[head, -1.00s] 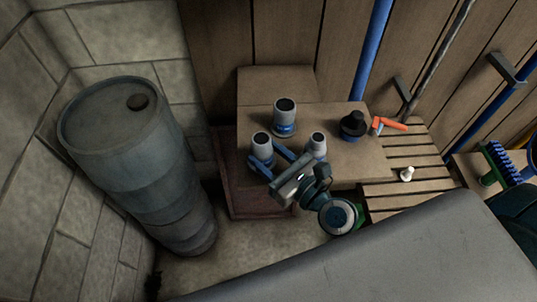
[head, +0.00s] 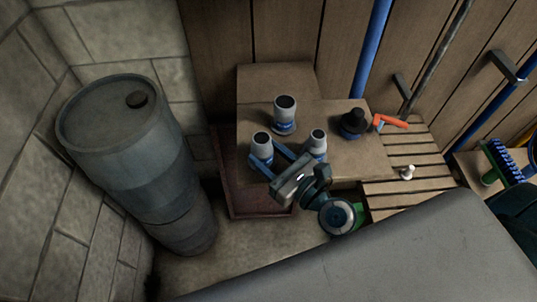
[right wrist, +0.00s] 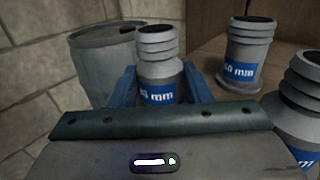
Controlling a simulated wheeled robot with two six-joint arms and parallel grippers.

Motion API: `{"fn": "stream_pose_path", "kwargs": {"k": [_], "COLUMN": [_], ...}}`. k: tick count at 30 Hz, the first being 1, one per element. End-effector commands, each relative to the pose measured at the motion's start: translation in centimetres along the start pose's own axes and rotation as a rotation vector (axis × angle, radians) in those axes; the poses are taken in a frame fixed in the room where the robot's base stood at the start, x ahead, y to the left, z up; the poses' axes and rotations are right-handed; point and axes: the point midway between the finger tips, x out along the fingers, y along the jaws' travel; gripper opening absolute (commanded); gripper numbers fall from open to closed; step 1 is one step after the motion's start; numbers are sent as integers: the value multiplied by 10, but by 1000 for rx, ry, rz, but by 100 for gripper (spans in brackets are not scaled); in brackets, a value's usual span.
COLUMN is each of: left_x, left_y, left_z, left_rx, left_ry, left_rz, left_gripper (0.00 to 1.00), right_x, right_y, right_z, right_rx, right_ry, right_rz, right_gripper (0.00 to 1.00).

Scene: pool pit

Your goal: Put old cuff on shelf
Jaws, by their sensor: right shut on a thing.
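Three grey ribbed cuffs with blue labels are in the head view. My right gripper (head: 271,160) is shut on the left cuff (head: 261,143), with one blue finger on each side. In the right wrist view this held cuff (right wrist: 158,64) is upright between the fingers, its label partly hidden. I cannot tell whether its base touches the wooden top (head: 345,165). A second cuff (head: 284,108) stands behind it, and a third cuff (head: 318,139) stands to its right. Both also show in the right wrist view (right wrist: 248,45) (right wrist: 300,125). My left gripper is not in view.
A grey-blue barrel (head: 150,165) stands at the left by the block wall. A dark capped item (head: 354,122) and an orange-handled tool (head: 388,123) are toward the right of the wooden top. A small white piece (head: 407,172) rests on the slatted surface (head: 400,188).

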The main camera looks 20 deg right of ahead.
Motion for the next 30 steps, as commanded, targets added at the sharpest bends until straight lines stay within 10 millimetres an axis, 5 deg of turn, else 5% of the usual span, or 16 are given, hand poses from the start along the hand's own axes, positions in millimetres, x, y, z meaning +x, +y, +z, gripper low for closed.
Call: {"fn": "stream_pose_path", "kwargs": {"k": [1, 13, 14, 17, 30], "left_x": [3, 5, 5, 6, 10], "left_y": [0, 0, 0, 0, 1], "left_z": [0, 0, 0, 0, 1], "left_rx": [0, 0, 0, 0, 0], "left_ry": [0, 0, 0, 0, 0], "left_rz": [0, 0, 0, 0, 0], "left_gripper": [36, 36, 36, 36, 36], "right_x": [-1, -2, -2, -2, -12], "right_y": [2, 3, 3, 3, 3], "right_z": [-14, -19, -19, -19, -22], "right_rx": [9, 10, 10, 10, 7], "right_ry": [23, 29, 29, 29, 31], "right_rz": [7, 10, 10, 10, 10], "right_gripper": [20, 20, 48, 68, 70]}}
